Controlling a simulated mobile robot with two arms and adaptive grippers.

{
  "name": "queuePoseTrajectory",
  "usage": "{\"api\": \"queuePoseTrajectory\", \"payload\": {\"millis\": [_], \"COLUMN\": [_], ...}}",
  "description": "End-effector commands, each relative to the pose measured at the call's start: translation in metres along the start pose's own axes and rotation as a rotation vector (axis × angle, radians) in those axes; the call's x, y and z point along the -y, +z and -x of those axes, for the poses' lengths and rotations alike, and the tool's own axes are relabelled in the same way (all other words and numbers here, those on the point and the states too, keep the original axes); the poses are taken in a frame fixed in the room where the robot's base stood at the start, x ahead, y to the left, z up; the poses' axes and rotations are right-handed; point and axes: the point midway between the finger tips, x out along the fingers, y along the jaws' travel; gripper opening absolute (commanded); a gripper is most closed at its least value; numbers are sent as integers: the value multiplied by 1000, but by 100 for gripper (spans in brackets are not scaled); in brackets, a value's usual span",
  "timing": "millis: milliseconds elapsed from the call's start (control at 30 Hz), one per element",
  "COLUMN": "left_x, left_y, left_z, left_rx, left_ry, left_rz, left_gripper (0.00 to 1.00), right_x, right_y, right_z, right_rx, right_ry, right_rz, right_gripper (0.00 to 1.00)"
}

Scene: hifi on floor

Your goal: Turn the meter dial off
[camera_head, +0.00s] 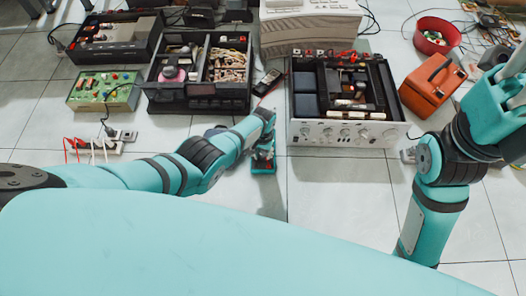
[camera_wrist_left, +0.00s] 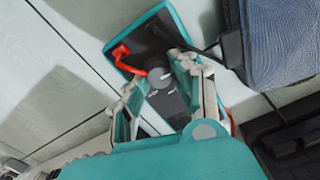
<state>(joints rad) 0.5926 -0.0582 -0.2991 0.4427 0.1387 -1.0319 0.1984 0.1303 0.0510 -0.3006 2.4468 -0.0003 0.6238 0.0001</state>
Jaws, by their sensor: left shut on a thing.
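The meter (camera_head: 263,166) is a small teal-edged device with a dark face on the floor tiles, mostly covered by my left gripper (camera_head: 262,150) in the head view. In the left wrist view the meter (camera_wrist_left: 150,36) lies at a slant, with a red lead and a black lead at its upper part. Its round grey dial (camera_wrist_left: 160,78) has white markings around it. My left gripper (camera_wrist_left: 165,82) has a finger on each side of the dial and is shut on it.
An open silver hifi unit (camera_head: 345,133) stands right of the meter. A green circuit board (camera_head: 103,92), an orange toolbox (camera_head: 431,86) and a red bowl (camera_head: 437,36) lie around. Floor in front is clear.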

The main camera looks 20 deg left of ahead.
Motion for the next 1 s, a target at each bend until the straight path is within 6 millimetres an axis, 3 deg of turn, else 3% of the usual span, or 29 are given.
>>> {"api": "queuePoseTrajectory", "payload": {"millis": [333, 767, 800, 967, 1000], "left_x": [0, 0, 0, 0, 0], "left_y": [0, 0, 0, 0, 0], "left_z": [0, 0, 0, 0, 0], "left_rx": [0, 0, 0, 0, 0], "left_ry": [1, 1, 1, 1, 1], "left_rz": [102, 111, 111, 110, 110], "left_gripper": [0, 0, 27, 48, 48], "right_x": [0, 0, 0, 0, 0], "right_y": [0, 2, 2, 1, 1], "right_z": [2, 4, 3, 2, 2], "right_rx": [6, 13, 12, 9, 7], "right_ry": [-5, -4, -4, -2, -1], "right_rz": [0, 0, 0, 0, 0], "right_gripper": [0, 0, 0, 0, 0]}}
